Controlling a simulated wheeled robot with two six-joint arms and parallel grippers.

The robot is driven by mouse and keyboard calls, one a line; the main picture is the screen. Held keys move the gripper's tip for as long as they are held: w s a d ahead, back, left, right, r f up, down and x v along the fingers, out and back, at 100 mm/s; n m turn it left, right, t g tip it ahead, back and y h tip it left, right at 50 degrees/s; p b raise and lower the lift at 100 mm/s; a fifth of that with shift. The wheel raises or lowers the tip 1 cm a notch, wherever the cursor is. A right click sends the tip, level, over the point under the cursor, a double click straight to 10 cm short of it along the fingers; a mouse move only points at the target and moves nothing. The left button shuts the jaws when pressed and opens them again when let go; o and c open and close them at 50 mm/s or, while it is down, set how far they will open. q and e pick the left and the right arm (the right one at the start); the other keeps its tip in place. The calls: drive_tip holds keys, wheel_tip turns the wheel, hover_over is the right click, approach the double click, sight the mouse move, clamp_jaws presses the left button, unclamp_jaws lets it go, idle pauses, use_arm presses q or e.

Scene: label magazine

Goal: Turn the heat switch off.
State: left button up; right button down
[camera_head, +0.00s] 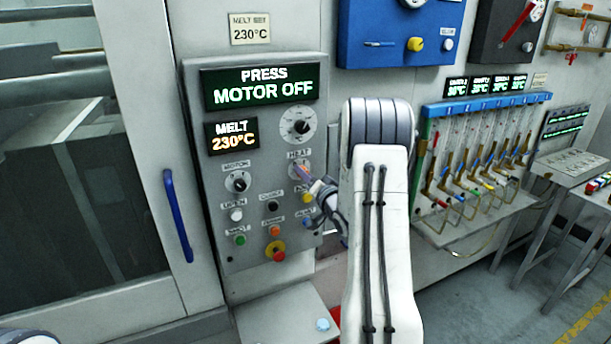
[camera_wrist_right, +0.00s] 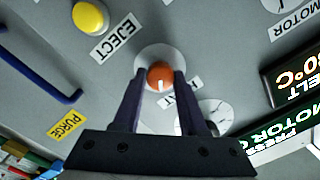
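The heat switch is a small orange knob on a round pale plate. It shows between my right gripper's fingertips in the right wrist view (camera_wrist_right: 160,75), with a short white mark pointing down in that picture. The HEAT label (camera_wrist_right: 181,99) there is partly covered by a finger. In the head view, the heat switch's plate (camera_head: 292,171) is mostly behind my right gripper (camera_head: 305,174). The dark fingers lie on either side of the knob; whether they press on it cannot be told. My left gripper is out of view.
The control panel (camera_head: 214,166) carries the motor knob (camera_head: 238,182), a melt dial (camera_head: 299,126), several buttons and a red emergency button (camera_head: 275,251). The yellow eject button (camera_wrist_right: 90,17) is close to the heat switch. Displays read MOTOR OFF and 230°C. A blue door handle (camera_head: 177,215) is at left.

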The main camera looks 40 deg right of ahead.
drive_tip(key=shift+a+n+h+b, duration=0.1)
drive_tip(key=shift+n+h+b, duration=0.2)
drive_tip(key=shift+n+b, duration=7.35)
drive_tip(key=shift+m+b, duration=0.75)
drive_tip(key=shift+r, duration=0.1)
drive_tip(key=shift+c, duration=2.2)
unclamp_jaws()
